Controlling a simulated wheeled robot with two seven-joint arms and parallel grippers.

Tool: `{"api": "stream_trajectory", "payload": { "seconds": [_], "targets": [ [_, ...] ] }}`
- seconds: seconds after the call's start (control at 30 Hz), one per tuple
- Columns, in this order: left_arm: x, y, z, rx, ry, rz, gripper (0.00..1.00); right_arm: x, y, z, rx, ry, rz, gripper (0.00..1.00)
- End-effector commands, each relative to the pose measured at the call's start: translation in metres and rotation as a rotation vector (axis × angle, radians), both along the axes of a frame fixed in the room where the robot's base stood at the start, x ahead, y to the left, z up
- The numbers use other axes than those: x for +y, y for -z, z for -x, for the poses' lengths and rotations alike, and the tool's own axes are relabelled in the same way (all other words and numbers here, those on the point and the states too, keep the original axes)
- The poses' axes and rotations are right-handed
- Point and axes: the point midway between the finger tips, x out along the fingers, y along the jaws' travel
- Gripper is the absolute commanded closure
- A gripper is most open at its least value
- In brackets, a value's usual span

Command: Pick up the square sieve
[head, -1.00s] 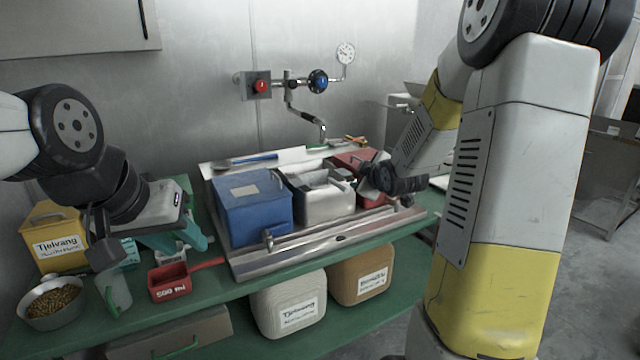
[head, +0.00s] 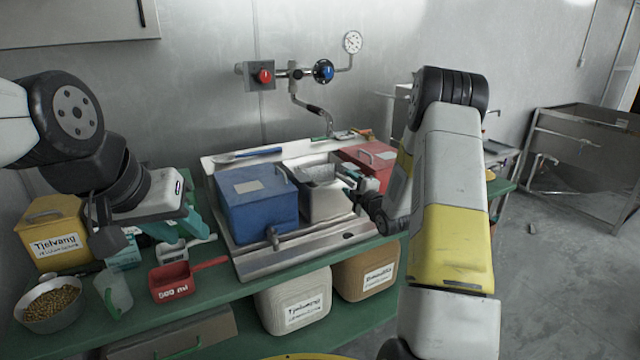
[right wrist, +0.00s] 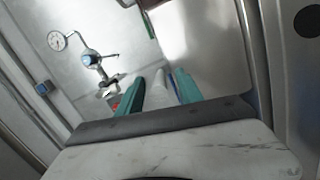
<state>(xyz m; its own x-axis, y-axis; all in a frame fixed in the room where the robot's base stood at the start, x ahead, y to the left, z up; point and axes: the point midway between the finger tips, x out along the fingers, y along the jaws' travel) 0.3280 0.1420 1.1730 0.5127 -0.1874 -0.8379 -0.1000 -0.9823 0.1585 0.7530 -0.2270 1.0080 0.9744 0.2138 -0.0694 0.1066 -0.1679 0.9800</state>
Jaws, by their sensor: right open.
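I cannot surely pick out a square sieve. The closest match is a silver square-sided metal container (head: 322,202) with a greyish open top, between the blue box and the red box in the head view. In the right wrist view the teal fingers of my right gripper (right wrist: 158,92) are apart. A pale shape shows between them, and I cannot tell what it is. My left gripper (head: 182,228) hangs over the left of the green table with its teal fingers apart, seemingly empty.
A blue lidded box (head: 257,212) and a red box (head: 378,160) flank the silver container on a metal tray. A red scoop (head: 172,284), a bowl of beans (head: 50,303) and a yellow box (head: 52,232) stand at left. Pipes with a blue valve (head: 323,70) are on the wall.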

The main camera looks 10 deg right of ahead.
Motion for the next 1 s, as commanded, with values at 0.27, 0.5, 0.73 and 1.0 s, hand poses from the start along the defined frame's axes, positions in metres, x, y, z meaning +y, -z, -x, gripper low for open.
{"api": "stream_trajectory", "payload": {
  "seconds": [0.27, 0.5, 0.73, 1.0],
  "targets": [
    [0.000, 0.000, 0.000, 0.000, 0.000, 0.000, 0.64, 0.005, 0.002, -0.023, 0.001, 0.001, 0.000, 0.57],
    [0.000, 0.000, 0.000, 0.000, 0.000, 0.000, 0.64, 0.005, 0.002, -0.023, 0.001, 0.001, -0.001, 0.72],
    [0.000, 0.000, 0.000, 0.000, 0.000, 0.000, 0.64, 0.005, 0.002, -0.023, 0.001, 0.001, -0.001, 1.00],
    [0.000, 0.000, 0.000, 0.000, 0.000, 0.000, 0.64, 0.005, 0.002, -0.022, 0.001, 0.001, -0.001, 1.00]
  ]
}}
